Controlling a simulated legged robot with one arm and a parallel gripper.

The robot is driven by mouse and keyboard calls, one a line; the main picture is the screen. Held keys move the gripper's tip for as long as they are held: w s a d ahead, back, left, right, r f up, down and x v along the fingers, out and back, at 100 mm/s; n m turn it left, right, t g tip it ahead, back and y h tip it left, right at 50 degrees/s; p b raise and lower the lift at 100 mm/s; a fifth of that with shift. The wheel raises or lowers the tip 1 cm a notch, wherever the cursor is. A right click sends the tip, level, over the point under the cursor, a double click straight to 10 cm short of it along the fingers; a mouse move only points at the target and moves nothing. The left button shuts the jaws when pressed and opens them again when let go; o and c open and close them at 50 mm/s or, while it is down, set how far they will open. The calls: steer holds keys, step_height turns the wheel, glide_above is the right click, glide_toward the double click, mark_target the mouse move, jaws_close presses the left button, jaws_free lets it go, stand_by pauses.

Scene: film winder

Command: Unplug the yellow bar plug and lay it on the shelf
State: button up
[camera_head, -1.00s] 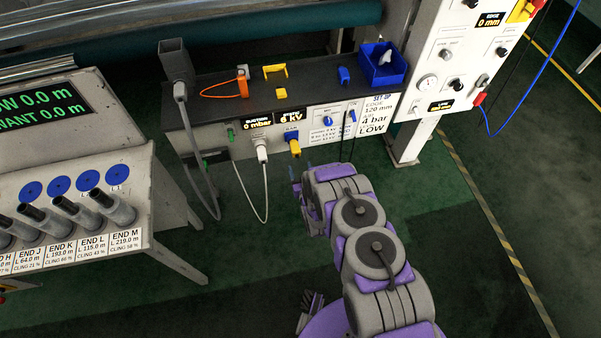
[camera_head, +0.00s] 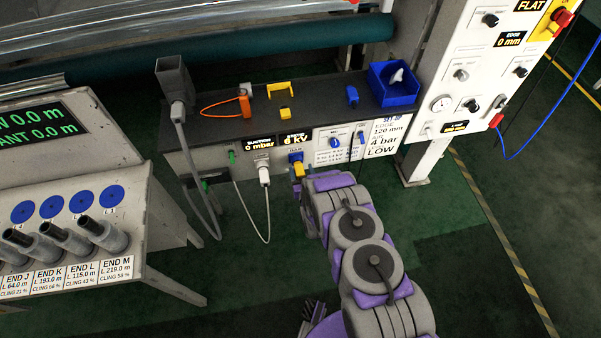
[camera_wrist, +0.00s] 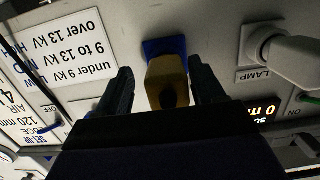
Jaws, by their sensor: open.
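The yellow bar plug (camera_head: 298,170) sits in the blue BAR socket (camera_head: 295,157) on the shelf unit's front panel. In the wrist view the plug (camera_wrist: 167,80) lies between the two dark fingers of my gripper (camera_wrist: 164,88), against the blue socket plate (camera_wrist: 163,47). The fingers are apart, with a gap visible on each side of the plug. In the head view my arm reaches up to the panel and mostly hides the gripper. The dark shelf top (camera_head: 215,130) lies just above the panel.
A white lamp plug (camera_head: 264,172) with a hanging cable is left of the bar plug. On the shelf are an orange tag (camera_head: 244,104), yellow pieces (camera_head: 280,88), a blue piece (camera_head: 352,96) and a blue bin (camera_head: 396,90). The middle front of the shelf is clear.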

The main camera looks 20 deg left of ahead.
steer(key=shift+a+f, duration=0.25)
steer(key=shift+a, duration=0.45)
steer(key=c, duration=0.6)
steer(key=shift+d+r, duration=0.1)
steer(key=shift+d, duration=0.2)
steer(key=c, duration=0.4)
steer(key=o, duration=0.4)
steer(key=c, duration=0.6)
